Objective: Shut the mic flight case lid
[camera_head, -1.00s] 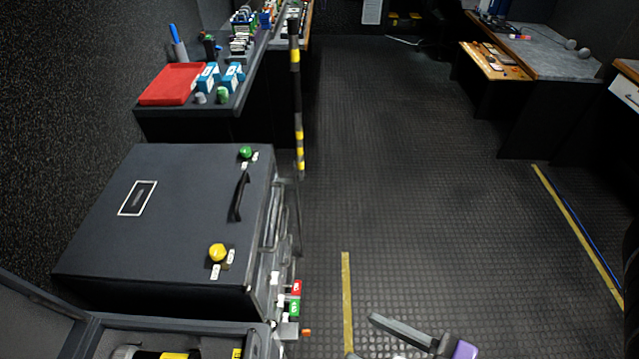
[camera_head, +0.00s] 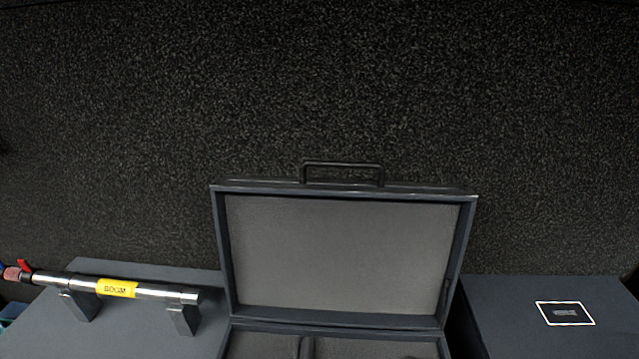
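The mic flight case stands open in the middle of the head view. Its dark lid (camera_head: 340,250) is raised near upright against the wall side, with a grey padded inside and a black handle (camera_head: 342,165) on its top edge. Only the back part of the case base (camera_head: 270,345) shows at the bottom edge, with a divider in it. The rest of the base is cut off by the frame. My gripper is not in view.
A boom pole (camera_head: 140,290) with a yellow label rests in two holders on a dark surface to the left. A dark case top (camera_head: 560,314) with a white-framed label lies to the right. A speckled black wall rises behind.

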